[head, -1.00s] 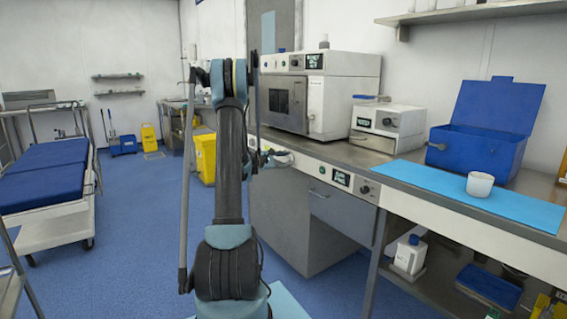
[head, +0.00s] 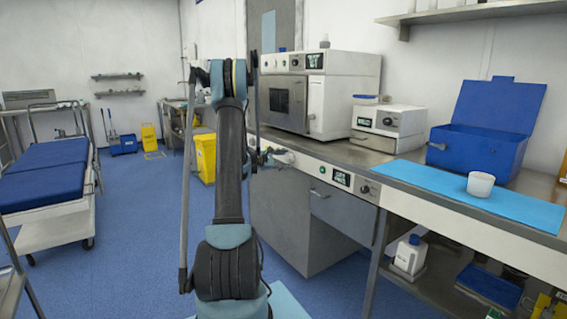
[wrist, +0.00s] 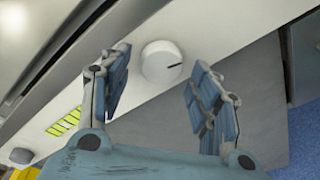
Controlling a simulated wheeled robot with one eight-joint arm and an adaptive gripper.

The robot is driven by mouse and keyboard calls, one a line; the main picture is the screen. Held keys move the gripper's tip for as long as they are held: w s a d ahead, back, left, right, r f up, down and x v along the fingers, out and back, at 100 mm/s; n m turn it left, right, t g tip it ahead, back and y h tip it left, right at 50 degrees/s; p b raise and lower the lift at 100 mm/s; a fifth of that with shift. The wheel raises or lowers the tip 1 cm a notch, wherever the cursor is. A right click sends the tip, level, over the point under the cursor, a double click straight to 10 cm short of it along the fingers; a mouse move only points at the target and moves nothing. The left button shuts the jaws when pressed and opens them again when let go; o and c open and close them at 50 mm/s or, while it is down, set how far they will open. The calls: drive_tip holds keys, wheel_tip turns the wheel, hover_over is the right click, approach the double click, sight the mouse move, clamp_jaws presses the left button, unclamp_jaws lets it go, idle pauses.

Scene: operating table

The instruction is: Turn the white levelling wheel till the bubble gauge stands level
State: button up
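The white levelling wheel (wrist: 163,63) sits on the pale front panel of the bench in the wrist view. A dark mark on its face points right and slightly up. My gripper (wrist: 160,72) is open, with one blue-grey finger to the wheel's left and one to its right. I see gaps between the fingers and the wheel, and nothing is held. The yellow-green striped bubble gauge (wrist: 65,122) is on the same panel, lower left; its bubble is too small to read. In the head view my gripper (head: 268,157) is at the bench front and partly covers the wheel.
A dark knob (head: 365,189) and a small display (head: 342,178) are on the panel to the right. The bench top carries an oven (head: 335,92), a blue mat (head: 520,208), a white cup (head: 480,184) and a blue box (head: 480,148).

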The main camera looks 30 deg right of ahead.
drive_tip(key=s+a+r, duration=0.1)
drive_tip(key=a, duration=1.1)
drive_tip(key=shift+s+r, duration=0.2)
drive_tip(key=shift+r, duration=0.1)
drive_tip(key=shift+d, duration=0.1)
drive_tip(key=s+a+r+m+y, duration=0.3)
drive_tip(key=s+a+m+y, duration=0.3)
drive_tip(key=s+a, duration=1.1)
drive_tip(key=s+a+f+m+y, duration=0.1)
drive_tip(key=s+a+f+y, duration=0.4)
drive_tip(key=s+a, duration=0.6)
drive_tip(key=s+a+f+m+y, duration=0.2)
drive_tip(key=s+a+f+y, duration=0.3)
drive_tip(key=s+a, duration=0.7)
drive_tip(key=shift+s+f, duration=0.35)
drive_tip(key=shift+s, duration=0.15)
